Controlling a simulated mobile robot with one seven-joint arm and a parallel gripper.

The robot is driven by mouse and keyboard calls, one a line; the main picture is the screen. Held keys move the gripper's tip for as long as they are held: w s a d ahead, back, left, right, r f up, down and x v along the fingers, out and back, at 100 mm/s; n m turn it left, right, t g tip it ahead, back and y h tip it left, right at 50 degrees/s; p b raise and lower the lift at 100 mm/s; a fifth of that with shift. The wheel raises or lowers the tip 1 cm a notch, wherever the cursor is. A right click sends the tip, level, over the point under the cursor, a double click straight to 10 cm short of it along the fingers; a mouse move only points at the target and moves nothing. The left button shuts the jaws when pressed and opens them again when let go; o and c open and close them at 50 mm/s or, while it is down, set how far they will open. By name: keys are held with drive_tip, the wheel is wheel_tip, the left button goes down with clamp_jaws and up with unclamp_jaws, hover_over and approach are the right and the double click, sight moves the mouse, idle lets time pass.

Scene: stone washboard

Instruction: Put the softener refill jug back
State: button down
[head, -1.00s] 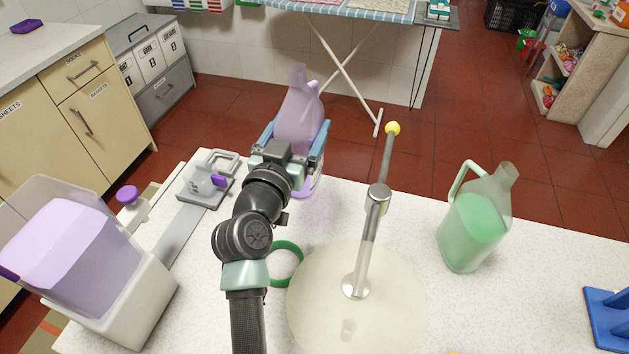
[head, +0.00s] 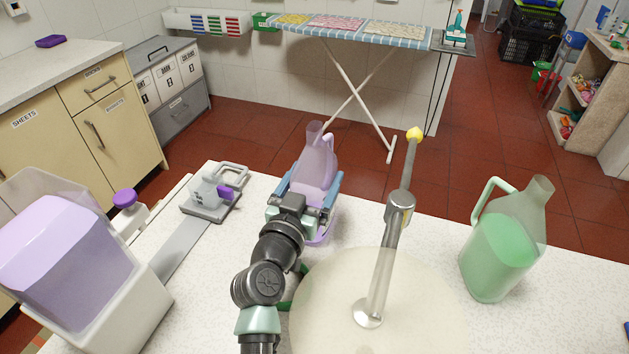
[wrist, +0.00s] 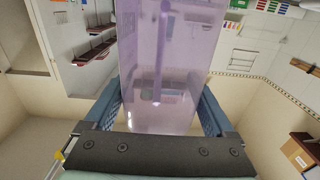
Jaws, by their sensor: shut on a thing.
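The see-through purple jug (head: 314,165) is held upright by my gripper (head: 303,197) at the far edge of the white counter. The wrist view also shows the jug (wrist: 165,60) between the two blue fingers of my gripper (wrist: 163,112), one on each side. A purple ring (head: 322,236) shows just below the gripper, on the counter. The gripper hides the jug's base, so I cannot tell whether it touches the ring or the counter.
A green jug (head: 497,245) stands farther right. A green ring (head: 292,300) is partly behind my arm. A grey-and-white device (head: 212,195) and a large purple-filled bin (head: 110,300) stand left.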

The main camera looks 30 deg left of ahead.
unclamp_jaws()
drive_tip(key=shift+f, duration=0.1)
drive_tip(key=shift+s+r, duration=0.2)
drive_tip(key=p+v, duration=0.1)
drive_tip(key=v, duration=1)
drive_tip(key=shift+s+p, duration=0.35)
drive_tip(key=shift+p, duration=0.05)
drive_tip(key=shift+d, duration=0.15)
